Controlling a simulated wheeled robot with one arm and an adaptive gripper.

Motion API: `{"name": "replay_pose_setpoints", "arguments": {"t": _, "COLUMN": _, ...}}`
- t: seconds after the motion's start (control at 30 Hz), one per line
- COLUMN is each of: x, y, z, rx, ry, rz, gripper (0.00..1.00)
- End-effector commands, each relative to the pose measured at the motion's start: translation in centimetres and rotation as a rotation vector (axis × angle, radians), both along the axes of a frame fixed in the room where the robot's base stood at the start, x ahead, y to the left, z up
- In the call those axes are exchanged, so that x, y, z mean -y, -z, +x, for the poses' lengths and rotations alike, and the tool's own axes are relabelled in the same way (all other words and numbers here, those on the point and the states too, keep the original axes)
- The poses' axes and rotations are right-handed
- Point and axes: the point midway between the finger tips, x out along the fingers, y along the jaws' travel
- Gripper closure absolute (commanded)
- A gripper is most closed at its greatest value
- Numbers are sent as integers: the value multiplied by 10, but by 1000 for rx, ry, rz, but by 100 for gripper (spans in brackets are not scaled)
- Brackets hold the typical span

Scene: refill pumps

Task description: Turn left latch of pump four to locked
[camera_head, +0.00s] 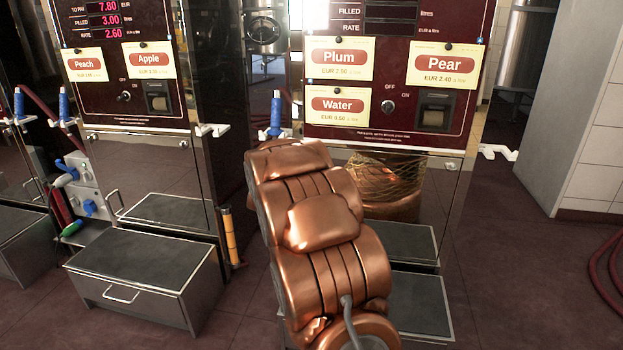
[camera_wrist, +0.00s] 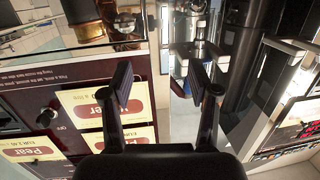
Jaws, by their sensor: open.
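My gripper (camera_wrist: 160,85) shows in the wrist view with its two dark fingers spread apart and nothing between them. In the head view my copper arm hides the lower left of the pump (camera_head: 390,125) with the Plum, Pear and Water cards, and my gripper is not visible there. No pump number is readable, so I cannot tell which is pump four. I cannot make out its left latch or its position.
The pump (camera_head: 118,100) with Peach and Apple cards stands at left, with a grey step box (camera_head: 140,265) before it. A blue nozzle (camera_head: 275,112) stands between the pumps. Floor (camera_head: 520,270) at right is clear, except a red hose (camera_head: 605,270).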

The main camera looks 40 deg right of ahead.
Motion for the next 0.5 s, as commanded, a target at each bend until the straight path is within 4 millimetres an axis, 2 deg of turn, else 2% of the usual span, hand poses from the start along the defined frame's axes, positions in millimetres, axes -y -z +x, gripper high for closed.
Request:
{"name": "replay_pose_setpoints", "arguments": {"t": 0.03, "x": 13, "y": 19, "z": -3, "rx": 13, "ry": 28, "rz": -23, "gripper": 40}}
{"name": "replay_pose_setpoints", "arguments": {"t": 0.07, "x": 19, "y": 22, "z": -5, "rx": 22, "ry": 44, "rz": -36, "gripper": 40}}
{"name": "replay_pose_setpoints", "arguments": {"t": 0.2, "x": 39, "y": 29, "z": -11, "rx": 50, "ry": 97, "rz": -84, "gripper": 40}}
{"name": "replay_pose_setpoints", "arguments": {"t": 0.5, "x": 57, "y": 32, "z": -10, "rx": 61, "ry": 123, "rz": -105, "gripper": 40}}
